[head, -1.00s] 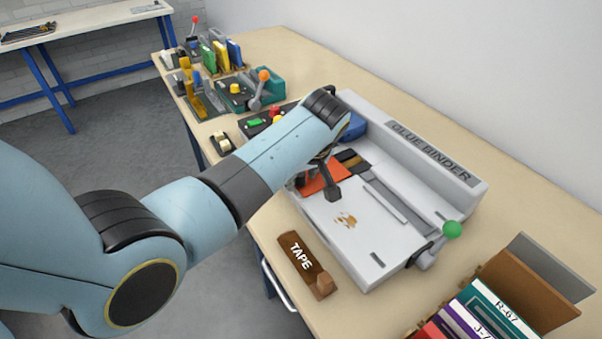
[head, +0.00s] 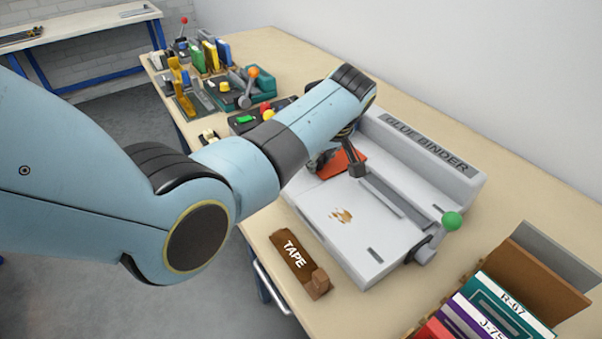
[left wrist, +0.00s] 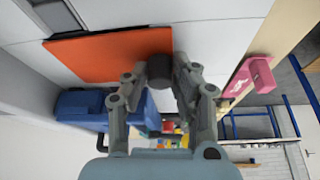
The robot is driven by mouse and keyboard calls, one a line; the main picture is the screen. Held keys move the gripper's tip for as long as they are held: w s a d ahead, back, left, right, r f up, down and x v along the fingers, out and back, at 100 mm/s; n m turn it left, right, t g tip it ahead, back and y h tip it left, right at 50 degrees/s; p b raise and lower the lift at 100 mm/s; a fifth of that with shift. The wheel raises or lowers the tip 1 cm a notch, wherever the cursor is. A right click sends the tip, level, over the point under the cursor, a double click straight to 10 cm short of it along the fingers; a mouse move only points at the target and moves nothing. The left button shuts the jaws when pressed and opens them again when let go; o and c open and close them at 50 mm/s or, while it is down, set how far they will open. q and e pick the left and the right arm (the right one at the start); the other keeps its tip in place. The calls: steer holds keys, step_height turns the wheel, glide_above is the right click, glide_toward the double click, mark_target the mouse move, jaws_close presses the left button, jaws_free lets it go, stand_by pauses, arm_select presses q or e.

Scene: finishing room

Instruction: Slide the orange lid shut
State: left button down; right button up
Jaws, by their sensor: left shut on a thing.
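The flat orange lid (head: 347,163) lies on the grey glue binder (head: 390,228), partly hidden by my arm and gripper. In the left wrist view the orange lid (left wrist: 105,57) lies flat on the white top, with a dark round knob (left wrist: 159,67) at its edge. My left gripper (head: 352,168) reaches down to the lid. In the left wrist view its fingers (left wrist: 173,72) are closed around the knob. My right gripper is not in view.
A brown tape block (head: 298,262) stands left of the binder. A green-knobbed lever (head: 452,221) sticks out at its front right. A box of books (head: 545,265) stands at lower right. A blue bin (left wrist: 92,108) and a pink object (left wrist: 249,80) show in the left wrist view.

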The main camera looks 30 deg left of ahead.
arm_select(q)
steer(key=shift+w+d, duration=0.1)
steer(key=shift+w, duration=0.05)
steer(key=shift+r, duration=0.1)
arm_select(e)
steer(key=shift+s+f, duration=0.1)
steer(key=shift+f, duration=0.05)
arm_select(q)
steer(key=c, duration=1.1)
jaws_free()
steer(key=shift+w, duration=0.15)
steer(key=shift+c, duration=0.2)
steer(key=shift+o, duration=0.3)
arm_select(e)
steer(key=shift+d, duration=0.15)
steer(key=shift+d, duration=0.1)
arm_select(q)
steer(key=v, duration=1.2)
